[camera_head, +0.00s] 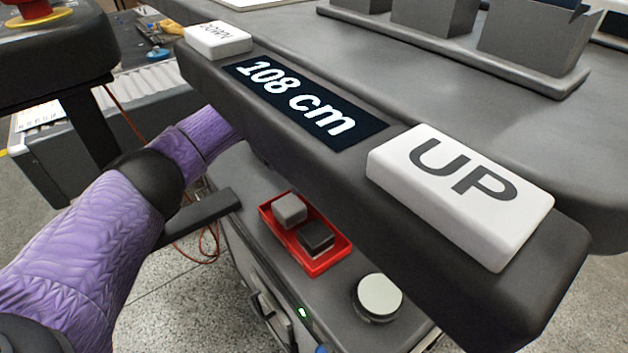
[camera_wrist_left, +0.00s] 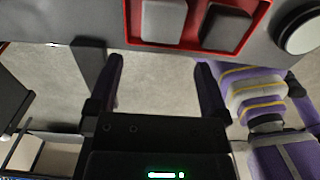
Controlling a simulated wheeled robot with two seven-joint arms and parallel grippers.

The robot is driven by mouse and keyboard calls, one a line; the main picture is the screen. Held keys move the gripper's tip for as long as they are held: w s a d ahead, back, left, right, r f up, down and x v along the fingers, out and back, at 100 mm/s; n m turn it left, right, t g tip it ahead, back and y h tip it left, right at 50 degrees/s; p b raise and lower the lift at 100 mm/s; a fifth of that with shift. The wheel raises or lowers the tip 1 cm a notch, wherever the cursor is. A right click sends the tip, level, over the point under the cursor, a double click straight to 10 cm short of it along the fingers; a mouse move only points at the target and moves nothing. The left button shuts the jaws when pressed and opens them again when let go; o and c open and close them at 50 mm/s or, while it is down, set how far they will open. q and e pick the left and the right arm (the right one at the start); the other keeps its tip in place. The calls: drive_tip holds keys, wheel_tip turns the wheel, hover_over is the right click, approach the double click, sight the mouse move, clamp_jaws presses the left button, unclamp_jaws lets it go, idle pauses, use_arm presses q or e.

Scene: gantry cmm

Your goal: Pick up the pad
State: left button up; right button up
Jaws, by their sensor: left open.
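A red tray (camera_head: 318,268) lies on a grey cabinet top below the control panel. It holds two small blocks, a light grey one (camera_head: 289,210) and a dark grey one (camera_head: 316,237); I cannot tell which is the pad. In the left wrist view the tray (camera_wrist_left: 190,46) is at the top edge, with the light block (camera_wrist_left: 163,20) and dark block (camera_wrist_left: 226,27) cut off by the frame. My left gripper (camera_wrist_left: 158,63) is open and empty, its fingers apart from the tray. In the head view the panel hides it. My right gripper is out of view.
The panel, with a white UP button (camera_head: 460,195), a DOWN button (camera_head: 217,40) and a 108 cm display (camera_head: 304,104), overhangs the cabinet. A round pale button (camera_head: 379,296) stands beside the tray. Grey holders (camera_head: 530,45) stand on the table above.

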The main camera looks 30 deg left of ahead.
sight(289, 205)
use_arm(q)
drive_tip(key=f+b, duration=0.2)
drive_tip(key=f, duration=0.1)
drive_tip(key=f+b, duration=0.2)
drive_tip(key=f, duration=0.1)
drive_tip(key=f+b, duration=0.2)
drive_tip(key=f, duration=0.2)
drive_tip(key=shift+d+f, duration=0.1)
drive_tip(key=shift+d, duration=0.15)
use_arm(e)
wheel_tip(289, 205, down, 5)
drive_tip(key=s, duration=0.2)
use_arm(q)
drive_tip(key=shift+r, duration=0.25)
drive_tip(key=c, duration=1.1)
wheel_tip(289, 205, up, 10)
drive_tip(key=p, duration=0.5)
drive_tip(key=shift+w+f, duration=0.15)
drive_tip(key=shift+f, duration=0.1)
drive_tip(key=shift+r, duration=0.25)
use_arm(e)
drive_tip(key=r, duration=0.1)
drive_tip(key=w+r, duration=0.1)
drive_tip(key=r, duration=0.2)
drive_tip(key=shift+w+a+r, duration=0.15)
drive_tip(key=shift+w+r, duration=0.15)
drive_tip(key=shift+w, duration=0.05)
